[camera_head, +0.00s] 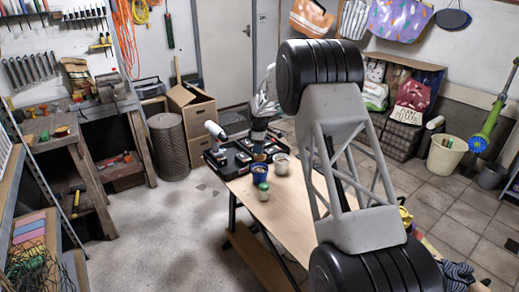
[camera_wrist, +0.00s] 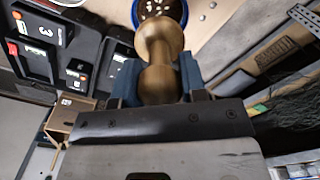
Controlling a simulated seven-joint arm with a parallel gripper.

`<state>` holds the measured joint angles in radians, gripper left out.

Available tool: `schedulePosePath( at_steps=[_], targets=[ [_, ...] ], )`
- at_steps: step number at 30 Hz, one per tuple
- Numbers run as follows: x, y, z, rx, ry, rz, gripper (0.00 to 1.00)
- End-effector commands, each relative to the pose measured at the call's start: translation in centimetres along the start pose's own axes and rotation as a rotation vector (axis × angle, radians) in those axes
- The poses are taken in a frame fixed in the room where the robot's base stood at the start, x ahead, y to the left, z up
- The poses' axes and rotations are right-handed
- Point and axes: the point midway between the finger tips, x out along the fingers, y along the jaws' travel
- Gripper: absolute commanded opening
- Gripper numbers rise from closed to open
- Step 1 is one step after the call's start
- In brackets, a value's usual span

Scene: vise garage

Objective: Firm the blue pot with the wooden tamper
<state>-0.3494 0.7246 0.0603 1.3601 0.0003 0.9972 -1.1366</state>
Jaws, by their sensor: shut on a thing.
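The wooden tamper (camera_wrist: 160,65) is a brown spool-shaped piece between the two blue-grey fingers of my gripper (camera_wrist: 158,82) in the wrist view. My gripper is shut on it. The blue pot (camera_head: 258,171) stands near the far left end of the table in the head view, with my gripper (camera_head: 259,145) just above it. In the wrist view, the blue pot's rim (camera_wrist: 136,8) shows at the top edge, with dark, speckled filling inside. The tamper's far end overlaps the pot's opening. I cannot tell whether it touches the filling.
A pale pot (camera_head: 281,164) stands close right of the blue pot, and a small green-topped container (camera_head: 262,190) stands in front. A black tray (camera_head: 216,165) with dark items lies left at the table's end. The wooden tabletop (camera_head: 290,208) nearer me has bare room.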

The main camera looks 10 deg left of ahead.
Motion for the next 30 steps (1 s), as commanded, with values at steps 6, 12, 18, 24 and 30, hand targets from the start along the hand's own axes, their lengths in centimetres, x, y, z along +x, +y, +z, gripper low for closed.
schedulePosePath(
  at_steps=[6,12,18,24,30],
  targets=[
    [-1.3,0.0,0.0,0.000,0.000,0.001,0.20],
    [-2.5,0.0,0.0,0.000,0.000,0.001,0.20],
    [-3.5,0.0,0.0,0.000,0.000,0.001,0.20],
    [-4.6,0.0,0.0,0.000,0.000,0.000,0.20],
    [-5.3,0.0,0.0,0.000,0.000,0.000,0.20]
  ],
)
